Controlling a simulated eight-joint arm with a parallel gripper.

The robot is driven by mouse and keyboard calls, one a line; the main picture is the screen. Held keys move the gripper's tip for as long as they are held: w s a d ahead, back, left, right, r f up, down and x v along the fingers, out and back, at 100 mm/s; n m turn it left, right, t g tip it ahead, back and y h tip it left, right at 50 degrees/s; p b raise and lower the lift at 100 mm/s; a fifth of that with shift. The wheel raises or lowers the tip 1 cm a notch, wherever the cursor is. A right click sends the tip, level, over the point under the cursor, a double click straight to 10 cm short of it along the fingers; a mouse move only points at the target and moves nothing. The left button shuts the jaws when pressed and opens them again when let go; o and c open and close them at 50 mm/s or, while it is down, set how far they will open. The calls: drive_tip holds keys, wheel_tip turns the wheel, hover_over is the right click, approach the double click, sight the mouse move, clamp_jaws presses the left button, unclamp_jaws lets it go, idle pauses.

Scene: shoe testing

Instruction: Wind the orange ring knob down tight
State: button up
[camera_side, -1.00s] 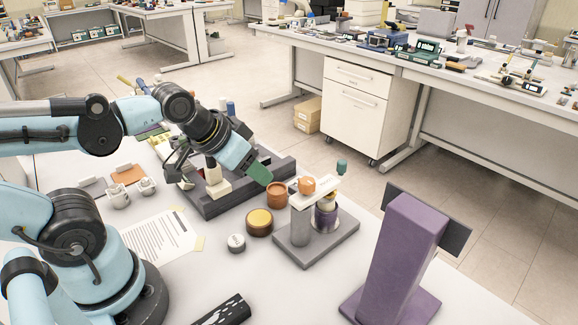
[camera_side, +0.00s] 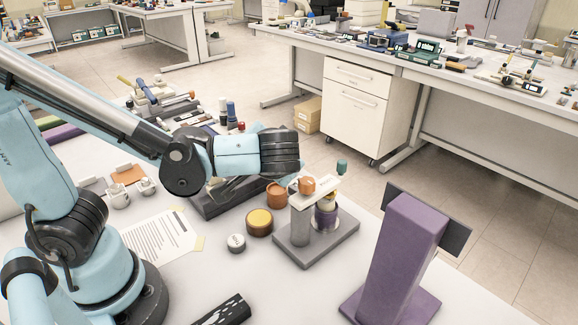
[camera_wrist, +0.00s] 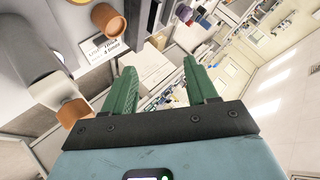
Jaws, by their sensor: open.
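The orange ring knob (camera_side: 307,184) sits on the pale crossbar (camera_side: 318,190) of the grey clamp stand (camera_side: 300,225). A dark green knob (camera_side: 342,166) stands at the crossbar's far end, above a purple and silver part (camera_side: 326,216). In the wrist view an orange part that looks like the ring knob (camera_wrist: 73,112) shows at the left, beside the left finger and outside the jaws. My gripper (camera_wrist: 165,85) has its two green fingers wide apart with nothing between them. In the side view my wrist is left of and above the knob, and the fingers are hidden.
An orange-brown cup (camera_side: 277,195), a yellow-topped round pot (camera_side: 259,222) and a white-capped disc (camera_side: 236,243) stand left of the stand. A dark tray (camera_side: 215,203) lies behind. A tall purple post (camera_side: 405,250) stands at the right. The front tabletop is mostly clear.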

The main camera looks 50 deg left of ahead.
sight(308, 187)
drive_tip(key=d+n+y, duration=0.1)
drive_tip(key=d, duration=0.1)
drive_tip(key=d+r+n+t+y, duration=0.1)
drive_tip(key=d, duration=0.1)
drive_tip(key=d+n+t+y, duration=0.1)
drive_tip(key=d+n+y, duration=0.1)
drive_tip(key=d, duration=0.1)
drive_tip(key=shift+w+r, duration=0.25)
drive_tip(key=shift+r, duration=0.15)
drive_tip(key=d+f+n, duration=0.1)
drive_tip(key=d, duration=0.1)
drive_tip(key=s+d+f+n+t+y, duration=0.1)
drive_tip(key=d+f+n, duration=0.1)
drive_tip(key=d+f+n+t, duration=0.1)
drive_tip(key=d, duration=0.1)
drive_tip(key=shift+s+d+f+n, duration=0.25)
drive_tip(key=shift+d+n, duration=0.05)
drive_tip(key=shift+d, duration=0.05)
drive_tip(key=shift+w+a+f, duration=0.1)
drive_tip(key=shift+w+a, duration=0.05)
drive_tip(key=shift+a, duration=0.1)
drive_tip(key=x, duration=0.6)
drive_tip(key=shift+w+a, duration=0.25)
drive_tip(key=shift+a, duration=0.1)
